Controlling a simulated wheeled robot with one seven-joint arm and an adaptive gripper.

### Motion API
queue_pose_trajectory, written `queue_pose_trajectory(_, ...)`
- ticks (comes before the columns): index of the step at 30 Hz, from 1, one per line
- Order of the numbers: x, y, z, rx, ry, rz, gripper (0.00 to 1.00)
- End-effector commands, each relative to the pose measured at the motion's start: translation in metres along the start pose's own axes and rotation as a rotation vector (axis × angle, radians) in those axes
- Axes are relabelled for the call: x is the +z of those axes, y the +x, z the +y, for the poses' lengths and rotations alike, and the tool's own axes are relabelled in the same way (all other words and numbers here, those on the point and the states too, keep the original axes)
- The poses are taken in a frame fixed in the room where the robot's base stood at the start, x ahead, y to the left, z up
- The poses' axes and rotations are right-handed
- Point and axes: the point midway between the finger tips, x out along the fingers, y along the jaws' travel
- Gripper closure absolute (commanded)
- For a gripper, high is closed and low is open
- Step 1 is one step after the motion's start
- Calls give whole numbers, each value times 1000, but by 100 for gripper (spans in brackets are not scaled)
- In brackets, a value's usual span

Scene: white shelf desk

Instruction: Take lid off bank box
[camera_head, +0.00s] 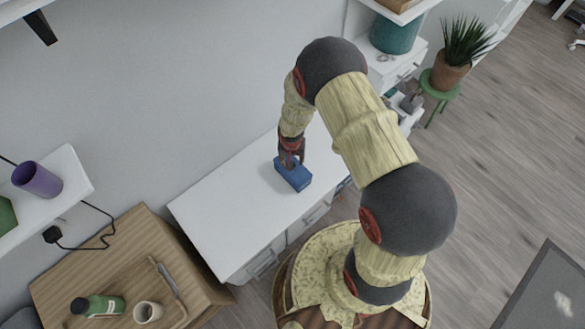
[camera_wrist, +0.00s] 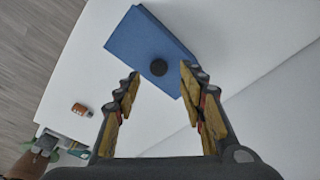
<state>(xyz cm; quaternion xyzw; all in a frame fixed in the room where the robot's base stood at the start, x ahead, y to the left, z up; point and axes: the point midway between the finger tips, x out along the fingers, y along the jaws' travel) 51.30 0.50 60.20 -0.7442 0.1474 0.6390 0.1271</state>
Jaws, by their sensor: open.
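The bank box is a small blue box (camera_head: 294,174) on the white desk top in the head view. I cannot make out a seam between lid and body. My gripper (camera_head: 290,157) is just above the box in the head view. Nothing is held between the fingers. I cannot tell whether they touch the box.
The white desk (camera_head: 225,215) is bare to the left of the box. A wall runs along its back. A wooden side table with a tray (camera_head: 120,300), green bottle (camera_head: 97,306) and cup (camera_head: 147,312) stands at lower left. A potted plant (camera_head: 452,70) stands at upper right.

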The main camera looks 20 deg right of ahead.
Motion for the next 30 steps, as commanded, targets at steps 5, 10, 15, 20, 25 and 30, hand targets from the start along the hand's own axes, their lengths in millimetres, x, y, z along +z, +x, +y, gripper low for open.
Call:
queue_pose_trajectory(5, 3, 31, 2, 1, 1, -2, 59)
queue_pose_trajectory(10, 2, 36, 2, 1, 1, -1, 59)
queue_pose_trajectory(15, 2, 35, 2, 1, 1, -1, 62)
queue_pose_trajectory(20, 2, 35, 2, 1, 1, -1, 71)
queue_pose_trajectory(25, 2, 35, 2, 1, 1, -1, 80)
queue_pose_trajectory(30, 2, 35, 2, 1, 1, -1, 90)
